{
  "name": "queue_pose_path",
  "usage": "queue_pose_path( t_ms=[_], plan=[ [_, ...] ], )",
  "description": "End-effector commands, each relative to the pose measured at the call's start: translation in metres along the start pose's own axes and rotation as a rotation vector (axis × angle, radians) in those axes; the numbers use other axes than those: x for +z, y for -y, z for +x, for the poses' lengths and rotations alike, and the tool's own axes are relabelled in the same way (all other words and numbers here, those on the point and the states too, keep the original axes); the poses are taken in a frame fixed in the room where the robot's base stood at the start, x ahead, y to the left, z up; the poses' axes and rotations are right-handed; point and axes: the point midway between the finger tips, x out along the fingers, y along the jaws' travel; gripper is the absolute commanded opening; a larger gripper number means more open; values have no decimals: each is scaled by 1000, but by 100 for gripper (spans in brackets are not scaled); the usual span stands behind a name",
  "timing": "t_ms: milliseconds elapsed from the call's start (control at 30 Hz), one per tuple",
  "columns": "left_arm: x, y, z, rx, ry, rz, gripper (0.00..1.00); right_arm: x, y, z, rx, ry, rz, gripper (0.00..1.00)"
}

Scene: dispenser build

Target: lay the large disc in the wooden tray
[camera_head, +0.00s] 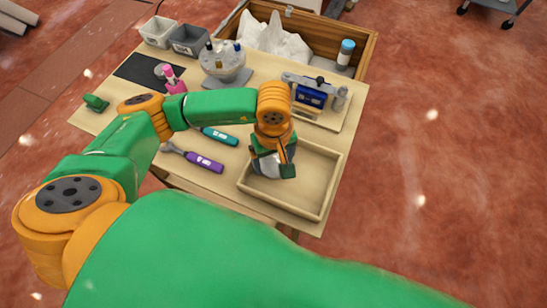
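The wooden tray (325,172) is a shallow, pale rectangular box at the table's front right. My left gripper (272,168) points down over the tray's left part. A grey, rounded piece, probably the large disc (265,167), shows at the fingers, partly covered by them. I cannot tell whether it is gripped or rests on the tray floor. The right part of the tray is bare. My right gripper is not in view.
A purple-handled tool (205,162) and a teal-handled tool (220,137) lie left of the tray. A board with a blue device (312,95) stands behind it. A grey rounded device (222,62), a pink bottle (174,82) and two bins (188,40) stand farther back.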

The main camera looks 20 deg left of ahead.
Motion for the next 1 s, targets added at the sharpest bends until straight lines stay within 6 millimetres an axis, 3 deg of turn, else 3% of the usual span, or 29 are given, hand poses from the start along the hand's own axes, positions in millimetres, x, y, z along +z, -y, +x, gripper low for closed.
queue_pose_path(
  t_ms=[367,467,800,1000],
  plan=[
    [0,0,-6,1,0,0,100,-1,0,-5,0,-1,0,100],
    [-1,-1,-22,4,-3,1,100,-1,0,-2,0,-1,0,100],
    [-1,-1,-104,4,-4,1,100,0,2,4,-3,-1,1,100],
    [0,0,-123,0,0,1,100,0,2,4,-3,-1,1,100]
  ],
)
